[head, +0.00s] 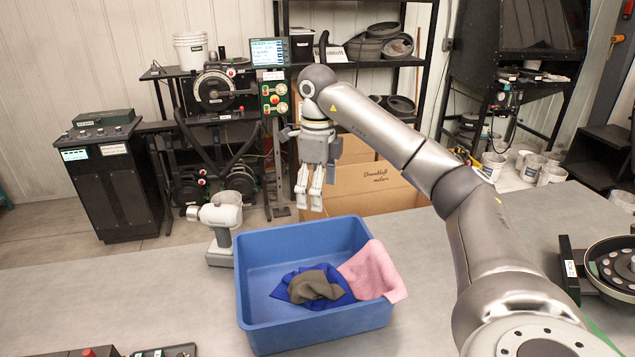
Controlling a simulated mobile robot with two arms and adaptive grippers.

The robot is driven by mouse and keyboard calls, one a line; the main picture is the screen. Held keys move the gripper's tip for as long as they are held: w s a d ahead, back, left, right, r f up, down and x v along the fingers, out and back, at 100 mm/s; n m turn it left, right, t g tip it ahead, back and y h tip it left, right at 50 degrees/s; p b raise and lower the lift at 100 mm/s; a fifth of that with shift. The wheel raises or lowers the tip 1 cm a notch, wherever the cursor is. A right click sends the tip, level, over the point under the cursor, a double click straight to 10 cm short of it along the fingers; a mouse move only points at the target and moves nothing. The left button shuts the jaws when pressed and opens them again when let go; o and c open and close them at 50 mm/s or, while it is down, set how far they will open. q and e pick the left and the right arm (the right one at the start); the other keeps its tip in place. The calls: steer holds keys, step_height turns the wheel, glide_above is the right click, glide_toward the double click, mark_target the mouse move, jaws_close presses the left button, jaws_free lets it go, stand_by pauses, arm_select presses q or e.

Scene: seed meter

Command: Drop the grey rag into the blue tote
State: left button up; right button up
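The blue tote (262,245) stands on the grey table. The grey rag (316,284), brownish grey and crumpled, lies inside it on top of a dark blue rag (342,290). A pink rag (372,268) lies over the tote's right side, partly over the rim. My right gripper (309,208) hangs above the tote's back edge, pointing down, apart from the rags. Its two fingers show a gap with nothing between them. My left gripper is not in the view.
A white and grey device (221,222) stands just left of the tote. A round seed plate unit (612,265) is at the right edge. Control boxes (165,351) show at the front left. The table left of the tote is mostly clear. Cardboard boxes (372,190) stand behind the table.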

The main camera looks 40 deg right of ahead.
steer(key=shift+r, duration=1)
